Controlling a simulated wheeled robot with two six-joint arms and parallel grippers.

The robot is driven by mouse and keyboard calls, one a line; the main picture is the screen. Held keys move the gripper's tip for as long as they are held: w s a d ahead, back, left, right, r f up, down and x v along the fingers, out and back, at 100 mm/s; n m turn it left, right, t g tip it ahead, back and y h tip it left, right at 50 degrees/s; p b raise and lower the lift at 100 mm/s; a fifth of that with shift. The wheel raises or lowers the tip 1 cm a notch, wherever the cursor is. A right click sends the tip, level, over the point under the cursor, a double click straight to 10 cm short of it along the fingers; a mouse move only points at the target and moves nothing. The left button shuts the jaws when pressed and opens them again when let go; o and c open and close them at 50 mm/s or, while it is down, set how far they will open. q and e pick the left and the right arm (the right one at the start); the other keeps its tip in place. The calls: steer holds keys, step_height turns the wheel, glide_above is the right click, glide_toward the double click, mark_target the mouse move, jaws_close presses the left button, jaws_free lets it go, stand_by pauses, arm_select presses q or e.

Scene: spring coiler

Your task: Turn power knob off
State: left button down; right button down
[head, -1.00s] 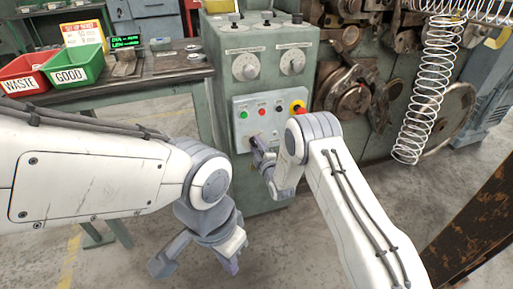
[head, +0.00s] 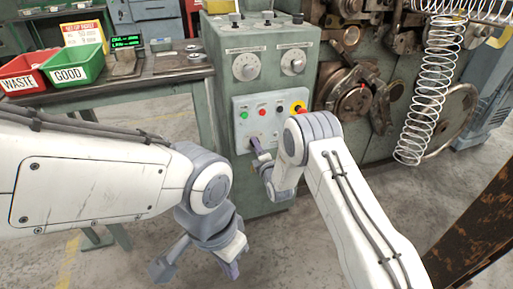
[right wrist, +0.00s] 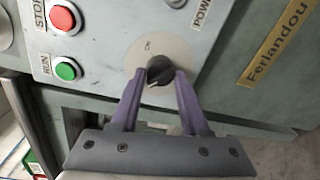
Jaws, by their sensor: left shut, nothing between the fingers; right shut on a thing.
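The black power knob (right wrist: 160,70) sits on a round pale plate marked ON, on the grey control panel (right wrist: 100,22). My right gripper (right wrist: 161,76) has its two purple fingers closed on either side of the knob. In the head view the right gripper (head: 256,148) reaches the lower part of the panel and hides the knob. My left gripper (head: 233,268) hangs low over the floor, shut and empty, well away from the panel.
A green button (right wrist: 67,68) and a red button (right wrist: 64,17) are beside the knob. A red emergency button (head: 299,108) on yellow is above my right wrist. A coil spring (head: 425,90) hangs at the right. Red (head: 22,66) and green (head: 76,67) bins stand on the left bench.

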steer(key=shift+c, duration=2)
jaws_free()
steer(key=shift+s, duration=0.15)
steer(key=p+v, duration=0.1)
steer(key=v, duration=0.9)
steer(key=shift+p, duration=0.3)
steer(key=shift+s, duration=0.1)
